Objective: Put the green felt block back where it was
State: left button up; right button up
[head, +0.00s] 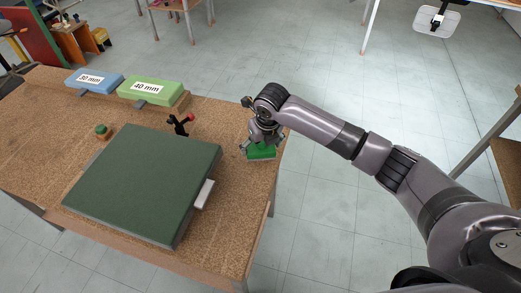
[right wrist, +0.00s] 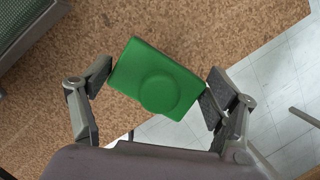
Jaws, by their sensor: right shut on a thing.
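The green felt block (head: 262,153), bright green with a round raised disc on its face, is at the right edge of the brown table in the head view. My right gripper (head: 259,145) is over it, shut on it. In the right wrist view the block (right wrist: 150,72) sits tilted between the two fingers of my right gripper (right wrist: 157,84), with a pad against each end. I cannot tell whether its underside touches the table. My left gripper is not in view.
A large dark green pad (head: 145,180) with a white tag (head: 203,194) covers the table's front. Blue "30 mm" (head: 88,77) and green "40 mm" (head: 150,88) blocks lie behind. A small green knob (head: 101,131) and a red-black tool (head: 180,124) stand between. The floor drops off right.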

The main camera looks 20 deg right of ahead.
aim_at(260, 151)
jog(key=shift+f, duration=1.5)
jog(key=o, duration=1.1)
jog(key=shift+f, duration=0.1)
jog(key=v, duration=1.2)
